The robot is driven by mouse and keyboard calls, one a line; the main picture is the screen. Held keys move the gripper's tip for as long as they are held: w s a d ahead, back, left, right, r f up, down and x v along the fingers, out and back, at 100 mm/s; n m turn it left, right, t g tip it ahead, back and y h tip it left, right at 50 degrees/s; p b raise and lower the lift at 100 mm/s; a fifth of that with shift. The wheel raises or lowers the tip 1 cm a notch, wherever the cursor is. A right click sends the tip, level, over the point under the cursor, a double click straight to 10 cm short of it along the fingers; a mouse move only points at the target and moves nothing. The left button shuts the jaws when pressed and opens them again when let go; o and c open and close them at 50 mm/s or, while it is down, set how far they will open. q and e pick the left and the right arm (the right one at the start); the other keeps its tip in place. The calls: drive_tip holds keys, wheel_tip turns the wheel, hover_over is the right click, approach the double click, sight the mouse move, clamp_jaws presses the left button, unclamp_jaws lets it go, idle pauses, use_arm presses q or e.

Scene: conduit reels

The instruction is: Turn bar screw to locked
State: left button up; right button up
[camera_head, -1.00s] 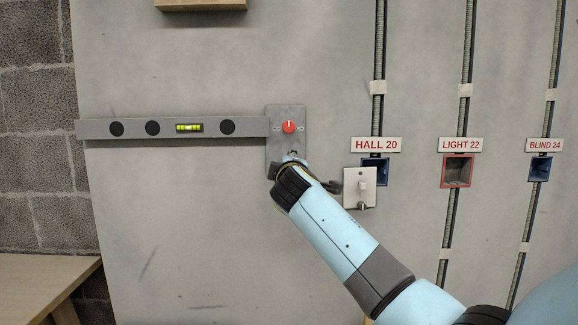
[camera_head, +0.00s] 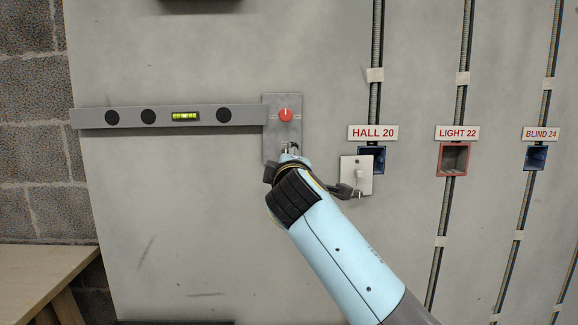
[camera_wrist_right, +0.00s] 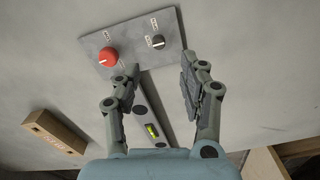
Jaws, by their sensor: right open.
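A grey plate (camera_head: 270,105) on the wall carries a red knob (camera_head: 286,115) with a white line that points about upward. The right wrist view also shows the plate (camera_wrist_right: 130,45), the red knob (camera_wrist_right: 108,56) and a small dark knob (camera_wrist_right: 157,41) between tiny labels too small to read. Which knob is the bar screw, I cannot tell. A grey level bar (camera_head: 90,118) with a green vial runs left from the plate. My right gripper (camera_wrist_right: 158,80) is open and empty, its fingertips just short of the plate. In the head view my wrist hides the plate's lower end.
A white switch plate (camera_head: 349,168) hangs just right of my wrist, partly over a blue box (camera_head: 378,157) under the HALL 20 sign (camera_head: 373,133). A red box (camera_head: 441,159) and another blue box (camera_head: 535,157) are farther right. A wooden table (camera_head: 40,268) is lower left.

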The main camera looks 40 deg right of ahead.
drive_tip(key=v, duration=0.3)
idle(0.5)
drive_tip(key=s+a+f+g+y+b, duration=0.15)
drive_tip(key=s+f, duration=0.35)
drive_tip(key=f, duration=1)
drive_tip(key=s+f+n+g+y, duration=0.1)
drive_tip(key=s+f+g+y, duration=0.35)
drive_tip(key=f, duration=1.05)
drive_tip(key=s+f+g+h+b, duration=0.1)
drive_tip(key=s+f, duration=0.6)
drive_tip(key=f, duration=0.8)
drive_tip(key=s+a+f+m+g+y, duration=0.1)
drive_tip(key=s+f+m+g, duration=0.1)
drive_tip(key=s+f, duration=0.5)
drive_tip(key=s+a+f+m+g+y, duration=0.1)
drive_tip(key=s+f+m+g, duration=0.2)
drive_tip(key=s+f, duration=0.5)
drive_tip(key=s+a+f+m+g+y, duration=0.1)
drive_tip(key=s+f+m, duration=0.3)
drive_tip(key=s, duration=1.9)
wheel_tip(320, 180, down, 4)
drive_tip(key=shift+f+m+g+y+b, duration=0.1)
drive_tip(key=shift+m+g+y+b, duration=0.25)
drive_tip(key=shift+g, duration=0.35)
